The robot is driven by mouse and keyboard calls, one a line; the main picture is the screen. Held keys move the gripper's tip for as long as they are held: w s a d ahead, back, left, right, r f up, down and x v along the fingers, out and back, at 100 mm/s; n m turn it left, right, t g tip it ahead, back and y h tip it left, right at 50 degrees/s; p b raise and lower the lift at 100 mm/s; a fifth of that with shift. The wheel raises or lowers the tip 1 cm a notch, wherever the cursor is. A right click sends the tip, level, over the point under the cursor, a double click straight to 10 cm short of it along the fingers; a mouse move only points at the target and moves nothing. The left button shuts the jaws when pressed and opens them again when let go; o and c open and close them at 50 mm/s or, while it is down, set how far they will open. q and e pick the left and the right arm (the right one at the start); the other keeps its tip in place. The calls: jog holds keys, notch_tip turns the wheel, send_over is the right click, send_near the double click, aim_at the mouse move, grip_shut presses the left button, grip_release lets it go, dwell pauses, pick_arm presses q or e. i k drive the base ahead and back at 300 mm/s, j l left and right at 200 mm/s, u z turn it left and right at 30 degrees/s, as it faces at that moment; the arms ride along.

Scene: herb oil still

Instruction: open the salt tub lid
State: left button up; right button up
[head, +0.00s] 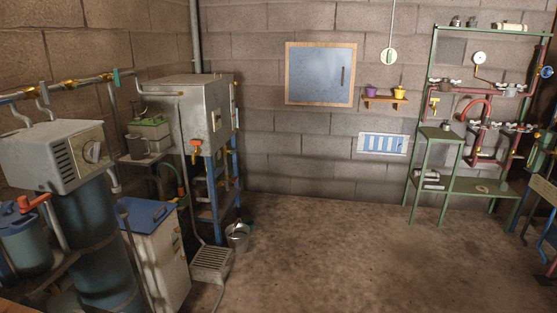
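A tall pale tub (165,264) stands on the floor at the lower left of the head view. It looks like the salt tub, though I can read no label. Its blue lid (149,215) lies over the top and looks shut. The tub stands just right of a dark blue cylinder (98,245) with a grey control box (60,155) on top, which hides part of its left side. Neither of my grippers is in view.
A floor grate box (211,263) and a metal bucket (237,236) stand right of the tub. A steel tank (187,110) on a blue stand is behind it. The concrete floor (330,260) in the middle is clear. A green rack (437,165) stands at the right.

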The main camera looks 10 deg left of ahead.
aim_at(145, 215)
jog(key=i+u, duration=0.15)
jog(key=i, duration=0.4)
jog(key=i+l+u, duration=0.15)
jog(key=i, duration=0.4)
jog(key=i+u, duration=0.15)
jog(key=i, duration=0.35)
jog(key=i+l+u, duration=0.15)
jog(key=i, duration=0.4)
jog(key=l, duration=0.1)
